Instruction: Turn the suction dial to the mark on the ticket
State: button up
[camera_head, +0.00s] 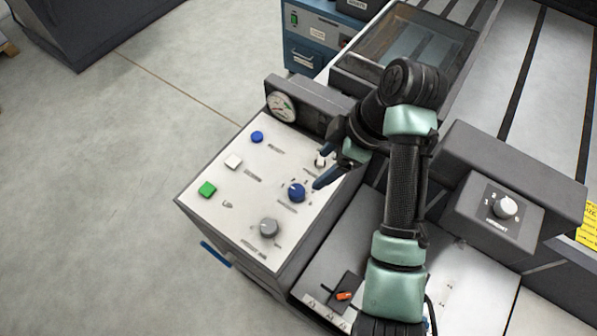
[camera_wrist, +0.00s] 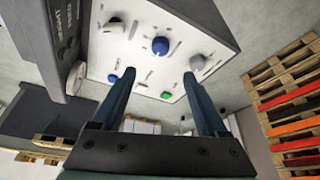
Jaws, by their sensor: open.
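A white control panel (camera_head: 228,213) has a blue dial (camera_head: 297,192) and a grey dial (camera_head: 269,228). Their labels are too small to read, so I cannot tell which is the suction dial. My gripper (camera_head: 322,162) is open and empty above the panel's right side, near the blue dial. In the wrist view the blue dial (camera_wrist: 160,46) shows beyond the gap between the fingertips (camera_wrist: 158,84), apart from both. The grey dial (camera_wrist: 197,62) is to its right. No ticket can be made out for certain; a yellow printed sheet (camera_head: 589,226) is cut off at the right edge.
A box with another dial (camera_head: 505,207) stands at the right. The floor at left (camera_head: 90,200) is clear.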

aim_at(297, 190)
jog(key=p+x, duration=0.1)
jog(key=x, duration=1.2)
jog(key=shift+c, duration=0.2)
grip_shut()
